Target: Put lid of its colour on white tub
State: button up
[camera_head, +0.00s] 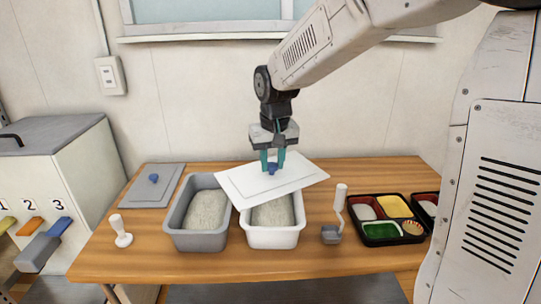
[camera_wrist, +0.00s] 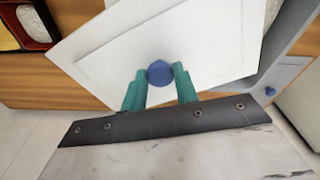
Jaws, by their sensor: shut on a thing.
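My gripper (camera_head: 272,160) is shut on the blue knob of the white lid (camera_head: 240,187). The lid is over the white tub (camera_head: 270,238), turned askew to it and overhanging the sides. Whether it touches the tub rim, I cannot tell. The white tub holds pale rice, seen in front of the lid. In the wrist view the teal fingers (camera_wrist: 161,88) stand on either side of the blue knob (camera_wrist: 160,73), with the white lid (camera_wrist: 215,50) beyond them.
A grey tub (camera_head: 200,241) with rice stands left of the white tub. A grey lid (camera_head: 145,197) lies behind it. A white stamp-like tool (camera_head: 121,232) is at the left, a scoop (camera_head: 332,235) at the right. A bento tray (camera_head: 374,240) is further right.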

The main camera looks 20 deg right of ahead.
aim_at(274, 176)
jog(key=shift+d+f, duration=0.1)
jog(key=shift+f, duration=2.6)
jog(key=shift+s+f, duration=0.15)
dwell(0.3)
jog(key=o, duration=1.6)
jog(key=shift+c, duration=0.2)
jog(key=shift+r, duration=3.5)
grip_shut()
